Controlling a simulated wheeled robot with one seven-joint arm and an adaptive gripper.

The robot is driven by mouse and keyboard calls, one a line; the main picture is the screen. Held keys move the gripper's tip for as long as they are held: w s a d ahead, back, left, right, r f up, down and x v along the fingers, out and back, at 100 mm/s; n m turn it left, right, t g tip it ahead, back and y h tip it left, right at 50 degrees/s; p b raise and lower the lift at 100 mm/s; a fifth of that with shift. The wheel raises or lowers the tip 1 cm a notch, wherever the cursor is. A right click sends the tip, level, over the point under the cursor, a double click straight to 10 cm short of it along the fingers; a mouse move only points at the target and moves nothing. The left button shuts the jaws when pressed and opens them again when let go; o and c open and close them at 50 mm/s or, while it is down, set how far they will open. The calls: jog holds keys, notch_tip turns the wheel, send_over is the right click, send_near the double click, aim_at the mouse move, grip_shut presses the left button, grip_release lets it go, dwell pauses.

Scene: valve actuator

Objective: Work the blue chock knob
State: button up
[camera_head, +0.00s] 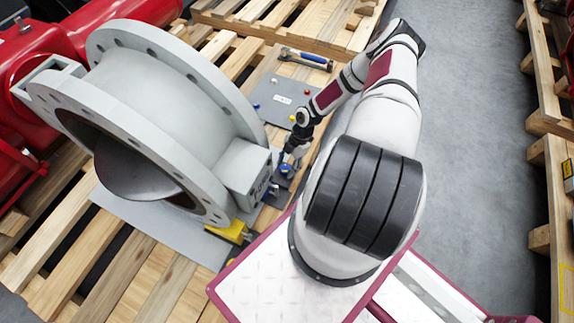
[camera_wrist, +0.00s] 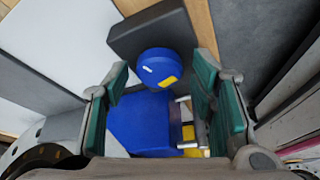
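The blue chock knob (camera_wrist: 159,66) is a round blue disc with a yellow mark on its face. It sits at the end of a blue chock body (camera_wrist: 145,122) in the wrist view, beside a dark grey block (camera_wrist: 150,32). My gripper (camera_wrist: 162,76) is open, its green-padded fingers on either side of the knob in the picture, with gaps showing on both sides. I cannot tell the remaining distance in depth. In the head view my gripper (camera_head: 289,158) points down over the blue knob (camera_head: 286,169), near the valve's flange; the arm partly hides this area.
A large grey flanged valve (camera_head: 175,90) with a red actuator (camera_head: 35,60) lies on a wooden pallet at left. A yellow chock (camera_head: 233,232) is by the flange. A grey panel (camera_head: 270,110) with coloured knobs and a blue-handled tool (camera_head: 306,58) lie behind. Floor at right is clear.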

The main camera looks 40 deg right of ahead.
jog(key=c, duration=0.8)
jog(key=shift+o, duration=0.2)
jog(key=shift+m, duration=0.4)
jog(key=m, duration=0.1)
jog(key=m+t, duration=0.1)
jog(key=shift+s+m, duration=0.2)
jog(key=shift+m, duration=0.2)
jog(key=m+t+p, duration=0.1)
jog(key=m, duration=0.1)
jog(key=m+h, duration=0.1)
jog(key=m, duration=0.1)
jog(key=shift+s+a+r+m+t+p, duration=0.1)
jog(key=shift+s+a+m+t+p, duration=0.1)
jog(key=shift+m+t+p, duration=0.15)
jog(key=m+h+p, duration=0.1)
jog(key=m, duration=0.2)
jog(key=m+t+h+p, duration=0.1)
jog(key=m, duration=0.2)
jog(key=shift+a+p, duration=0.2)
jog(key=shift+p, duration=0.15)
jog(key=m+h+p, duration=0.1)
jog(key=m, duration=0.1)
jog(key=m+h, duration=0.1)
jog(key=m, duration=0.2)
jog(key=shift+a+h+p, duration=0.1)
jog(key=shift+h+p, duration=0.2)
jog(key=shift+p, duration=0.05)
jog(key=shift+m, duration=0.35)
